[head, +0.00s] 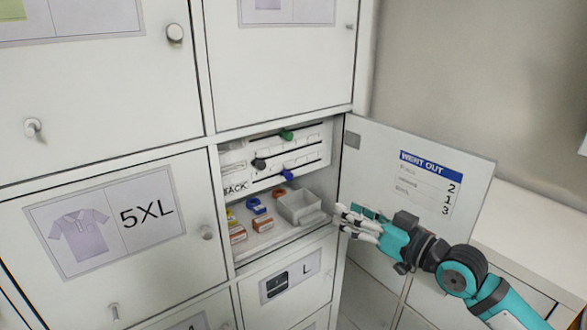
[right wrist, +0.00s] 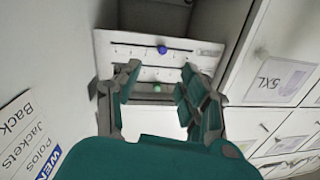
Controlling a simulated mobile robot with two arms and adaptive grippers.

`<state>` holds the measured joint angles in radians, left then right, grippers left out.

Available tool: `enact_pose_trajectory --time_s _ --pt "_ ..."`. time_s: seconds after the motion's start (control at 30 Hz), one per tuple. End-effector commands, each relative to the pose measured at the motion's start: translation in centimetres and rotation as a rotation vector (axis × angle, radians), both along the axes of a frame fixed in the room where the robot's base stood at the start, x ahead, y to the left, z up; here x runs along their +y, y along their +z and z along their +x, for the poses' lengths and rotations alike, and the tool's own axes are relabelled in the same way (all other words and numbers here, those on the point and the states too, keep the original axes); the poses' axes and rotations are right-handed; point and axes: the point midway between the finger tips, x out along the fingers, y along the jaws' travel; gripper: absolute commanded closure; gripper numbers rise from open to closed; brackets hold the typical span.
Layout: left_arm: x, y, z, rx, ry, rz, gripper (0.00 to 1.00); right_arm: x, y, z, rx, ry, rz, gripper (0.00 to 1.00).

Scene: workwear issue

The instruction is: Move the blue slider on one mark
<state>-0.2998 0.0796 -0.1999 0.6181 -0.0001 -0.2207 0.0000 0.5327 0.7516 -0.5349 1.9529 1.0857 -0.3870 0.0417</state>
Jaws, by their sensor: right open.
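The blue slider (head: 287,175) is a round blue knob on the lowest slot of a white slider board (head: 310,144) inside the open compartment. A dark slider (head: 259,164) and a green slider (head: 286,135) sit on the slots above. In the right wrist view the blue slider (right wrist: 162,49) shows beyond the fingertips, between them, and the green slider (right wrist: 157,88) shows between the fingers. My right gripper (head: 345,222) is open and empty, outside the compartment by its right edge, apart from the blue slider. It also shows in the right wrist view (right wrist: 160,72). My left gripper is not in view.
On the compartment floor stand a grey open bin (head: 300,208) and several small red, blue, orange and yellow items. The open door (head: 465,165), with a "WENT OUT" list, stands right of the opening. Closed doors with knobs surround it. A white cabinet (head: 530,225) is at right.

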Motion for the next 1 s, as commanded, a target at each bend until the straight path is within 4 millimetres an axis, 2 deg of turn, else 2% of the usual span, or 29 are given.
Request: enact_pose_trajectory --time_s 0.07,0.27,0.43,0.7,1.0 --pt "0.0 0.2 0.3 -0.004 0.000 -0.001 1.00 0.4 1.1 -0.3 -0.010 0.015 0.006 0.57" --pt "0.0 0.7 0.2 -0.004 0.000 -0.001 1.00 2.1 1.4 1.3 -0.012 0.019 0.014 0.57" --pt "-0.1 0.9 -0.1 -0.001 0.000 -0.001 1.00 4.6 1.4 3.9 -0.013 0.019 0.013 0.57" --pt "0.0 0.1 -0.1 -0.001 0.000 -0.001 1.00 8.7 1.1 8.2 -0.013 0.019 0.010 0.57" --pt "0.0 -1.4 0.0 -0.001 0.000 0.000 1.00 11.7 1.0 11.6 -0.012 0.017 0.010 0.57"
